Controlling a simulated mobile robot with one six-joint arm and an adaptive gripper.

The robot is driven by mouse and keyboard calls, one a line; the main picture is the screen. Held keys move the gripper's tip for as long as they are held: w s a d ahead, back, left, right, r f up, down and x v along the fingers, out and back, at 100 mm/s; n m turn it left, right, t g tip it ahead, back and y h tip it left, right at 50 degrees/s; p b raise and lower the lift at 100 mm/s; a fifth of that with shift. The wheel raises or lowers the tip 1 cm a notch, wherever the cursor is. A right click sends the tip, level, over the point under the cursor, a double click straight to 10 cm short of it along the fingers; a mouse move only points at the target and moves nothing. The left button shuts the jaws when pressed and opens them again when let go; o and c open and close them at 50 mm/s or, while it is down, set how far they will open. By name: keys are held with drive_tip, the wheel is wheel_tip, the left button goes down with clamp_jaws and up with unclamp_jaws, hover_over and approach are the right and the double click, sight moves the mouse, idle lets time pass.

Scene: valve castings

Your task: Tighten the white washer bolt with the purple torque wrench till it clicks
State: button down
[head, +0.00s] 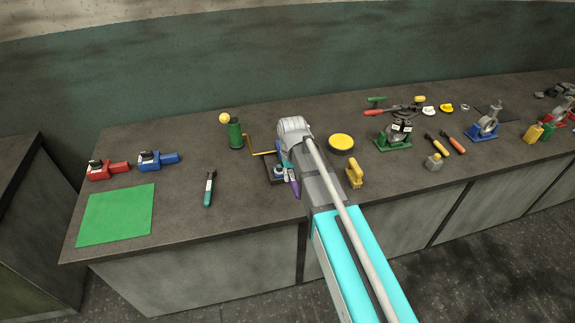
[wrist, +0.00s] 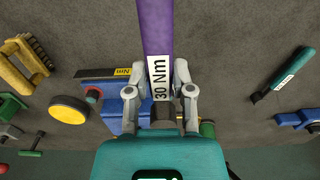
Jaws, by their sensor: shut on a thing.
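In the head view, a short purple part of the wrench (head: 294,187) shows beside my arm. A blue fixture (wrist: 115,108) lies partly under my gripper, to its left in the wrist view. I cannot make out the white washer bolt; my gripper and arm hide much of that spot. I cannot tell whether the wrench touches a bolt.
A yellow-topped round pad (head: 341,142) and a yellow brush (head: 354,174) stand right of my arm. A green cylinder (head: 236,134) stands left of it. A dark green-handled tool (head: 209,188) and a green mat (head: 115,213) lie farther left, with bare bench between.

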drive_tip(key=shift+w+d, duration=0.1)
drive_tip(key=shift+d, duration=0.05)
drive_tip(key=shift+w+f, duration=0.15)
drive_tip(key=shift+w, duration=0.2)
drive_tip(key=shift+n, duration=0.6)
drive_tip(key=shift+w+a+f+b, duration=0.25)
drive_tip(key=shift+w+a+b, duration=0.1)
drive_tip(key=shift+w, duration=0.45)
drive_tip(key=shift+w+a+f+b, duration=0.2)
drive_tip(key=shift+w+a, duration=0.2)
drive_tip(key=shift+w, duration=0.4)
drive_tip(key=shift+w+a+f+b, duration=0.25)
drive_tip(key=shift+w+a+b, duration=0.1)
drive_tip(key=shift+w, duration=0.45)
drive_tip(key=shift+f, duration=0.1)
drive_tip(key=shift+f+b, duration=1.9)
drive_tip(key=shift+b, duration=0.05)
drive_tip(key=shift+f+b, duration=1.2)
